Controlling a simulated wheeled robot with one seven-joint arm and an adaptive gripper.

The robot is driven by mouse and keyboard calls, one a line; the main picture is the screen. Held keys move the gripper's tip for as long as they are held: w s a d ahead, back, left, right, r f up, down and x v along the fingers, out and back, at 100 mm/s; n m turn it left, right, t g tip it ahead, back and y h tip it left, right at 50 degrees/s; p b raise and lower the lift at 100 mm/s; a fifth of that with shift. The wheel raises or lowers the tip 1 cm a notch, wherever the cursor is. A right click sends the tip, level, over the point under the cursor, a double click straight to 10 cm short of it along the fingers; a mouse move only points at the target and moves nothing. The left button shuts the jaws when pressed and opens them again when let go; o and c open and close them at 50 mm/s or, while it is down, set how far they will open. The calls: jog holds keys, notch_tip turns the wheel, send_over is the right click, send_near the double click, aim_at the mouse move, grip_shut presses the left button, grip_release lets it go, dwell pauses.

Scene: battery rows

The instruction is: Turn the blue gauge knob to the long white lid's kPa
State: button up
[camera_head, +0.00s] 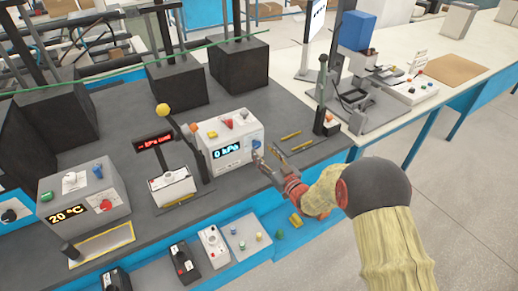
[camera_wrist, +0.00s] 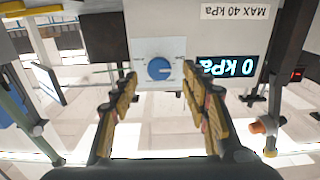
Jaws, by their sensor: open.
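The blue gauge knob (camera_wrist: 159,68) sits on a white square plate on the front of a pale box. It also shows in the head view (camera_head: 256,144). The box's display (camera_wrist: 226,67) reads 0 kPa, upside down in the wrist view. A label (camera_wrist: 235,12) on the box reads MAX 40 kPa. My gripper (camera_wrist: 159,88) is open, its yellow-padded fingers on either side of the knob's line. The knob appears between the fingertips and a little beyond them. I cannot tell any contact. I cannot surely identify the long white lid.
A red-lettered kPa display (camera_head: 155,141) on a stand is left of the gauge box (camera_head: 227,138). A 20 °C box (camera_head: 84,195) stands farther left. Black blocks (camera_head: 238,64) stand behind.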

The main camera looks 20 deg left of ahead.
aim_at(258, 146)
jog(key=shift+b+x, duration=0.35)
jog(key=shift+x, duration=1.85)
jog(key=shift+d, duration=0.1)
jog(key=c, duration=1.1)
jog(key=shift+c, duration=0.3)
